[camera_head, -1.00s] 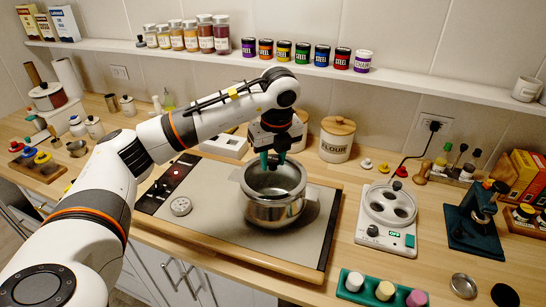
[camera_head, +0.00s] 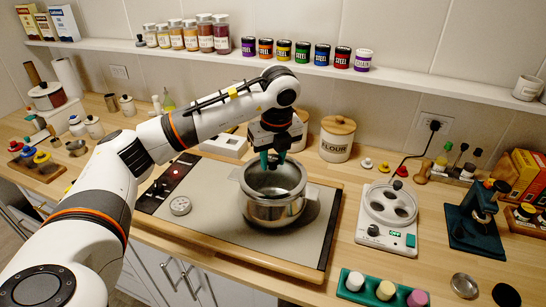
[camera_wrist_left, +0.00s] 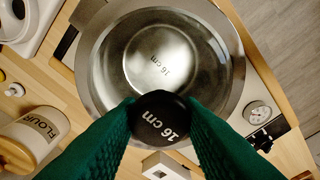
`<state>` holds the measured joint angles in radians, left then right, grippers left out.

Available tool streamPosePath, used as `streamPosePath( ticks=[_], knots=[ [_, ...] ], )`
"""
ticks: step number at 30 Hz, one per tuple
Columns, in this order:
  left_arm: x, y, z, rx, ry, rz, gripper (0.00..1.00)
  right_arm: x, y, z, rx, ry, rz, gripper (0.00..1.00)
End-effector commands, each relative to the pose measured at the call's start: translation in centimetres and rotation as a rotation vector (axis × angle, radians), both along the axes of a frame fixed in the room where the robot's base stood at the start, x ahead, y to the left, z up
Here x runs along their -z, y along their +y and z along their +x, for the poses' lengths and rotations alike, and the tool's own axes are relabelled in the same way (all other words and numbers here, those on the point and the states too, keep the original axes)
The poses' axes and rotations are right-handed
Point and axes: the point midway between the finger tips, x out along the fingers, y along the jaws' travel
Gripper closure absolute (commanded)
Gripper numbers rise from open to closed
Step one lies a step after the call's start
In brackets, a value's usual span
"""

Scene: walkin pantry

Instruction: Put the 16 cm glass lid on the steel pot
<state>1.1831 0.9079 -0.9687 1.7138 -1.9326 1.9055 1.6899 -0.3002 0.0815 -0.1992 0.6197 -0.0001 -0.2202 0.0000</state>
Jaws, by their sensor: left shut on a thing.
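The steel pot (camera_head: 272,212) stands upright on the grey hob, with "16 cm" marked on its inside bottom in the left wrist view (camera_wrist_left: 155,68). My left gripper (camera_head: 272,163) points down over the back part of the pot opening. Its green fingers are shut on the black knob (camera_wrist_left: 162,118) of the 16 cm glass lid, and the knob reads "16 cm". The clear glass is hard to make out against the pot, so I cannot tell whether the lid touches the rim. My right gripper is not in view.
The hob (camera_head: 210,228) has a round dial (camera_head: 181,206) left of the pot. A flour canister (camera_head: 337,139) stands behind. A white appliance with round openings (camera_head: 389,205) is to the right. A green tray with several coloured pieces (camera_head: 383,290) lies at the front right.

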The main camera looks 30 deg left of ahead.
Motion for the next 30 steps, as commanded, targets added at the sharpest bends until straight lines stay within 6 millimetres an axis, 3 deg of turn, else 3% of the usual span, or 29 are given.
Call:
streamPosePath(
  ticks=[30],
  knots=[
    [0.54,-0.02,0.01,0.000,-0.001,-0.001,0.98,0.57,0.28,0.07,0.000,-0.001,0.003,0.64]
  ],
)
